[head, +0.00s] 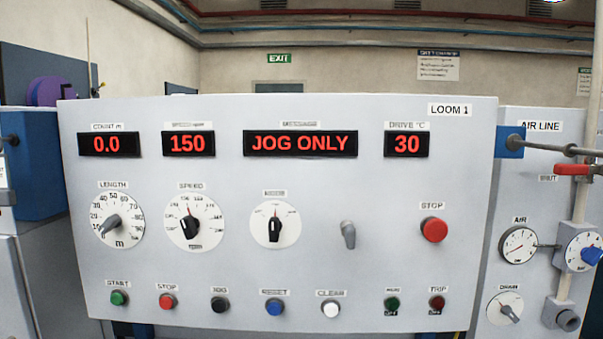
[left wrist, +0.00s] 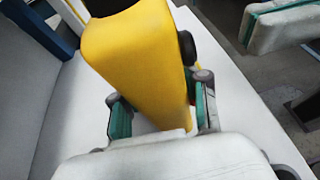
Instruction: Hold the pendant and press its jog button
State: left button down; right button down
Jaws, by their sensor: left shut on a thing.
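The yellow pendant (left wrist: 137,70) fills the middle of the left wrist view, tilted, with its broad end toward the top. A black rounded part (left wrist: 188,48) sticks out from its right side; I cannot tell whether it is the jog button. My left gripper (left wrist: 160,118) is shut on the pendant, one teal-padded finger on each side of its lower part. The pendant's other faces are hidden. Neither gripper nor pendant shows in the head view.
The loom panel (head: 330,240) faces me, with its display (head: 300,144) reading JOG ONLY. It carries dials, a red stop button (head: 433,229) and a row of small buttons. An air-line panel (head: 540,180) stands at right. In the left wrist view a pale surface (left wrist: 85,100) lies behind the pendant.

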pick_arm(q)
jog(key=shift+c, duration=2.4)
grip_release()
